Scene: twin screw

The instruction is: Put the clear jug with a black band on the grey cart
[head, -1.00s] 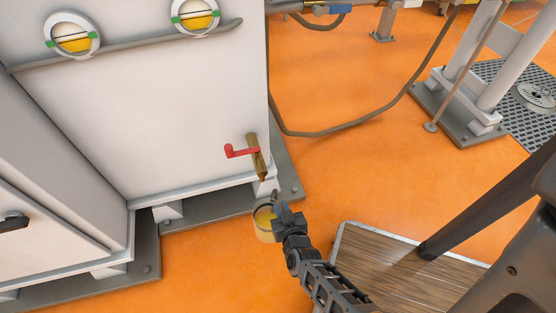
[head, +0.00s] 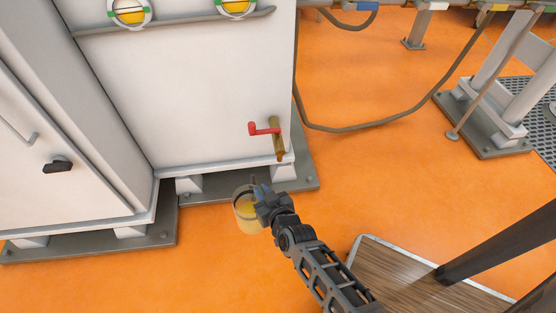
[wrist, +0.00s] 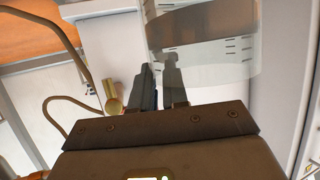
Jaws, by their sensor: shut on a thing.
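The clear jug with a black band (head: 246,214) is in front of the white machine, low over the orange floor, with yellow showing inside it. My gripper (head: 260,194) is shut on the jug at its upper right side. In the wrist view, the see-through jug (wrist: 215,60) with a darker grey band lies beyond my fingers (wrist: 160,82); the exact grip point is unclear. I cannot identify the grey cart for sure. A wood-topped platform with a grey rim (head: 362,240) is at the lower right, and I cannot tell if it is the cart.
A brass spout (head: 278,138) with a red handle (head: 263,129) sticks out of the white machine (head: 210,90), above and right of the jug. The machine's dark base plate (head: 305,181) lies behind the jug. Orange floor (head: 370,175) is open to the right. A hose (head: 365,128) hangs behind.

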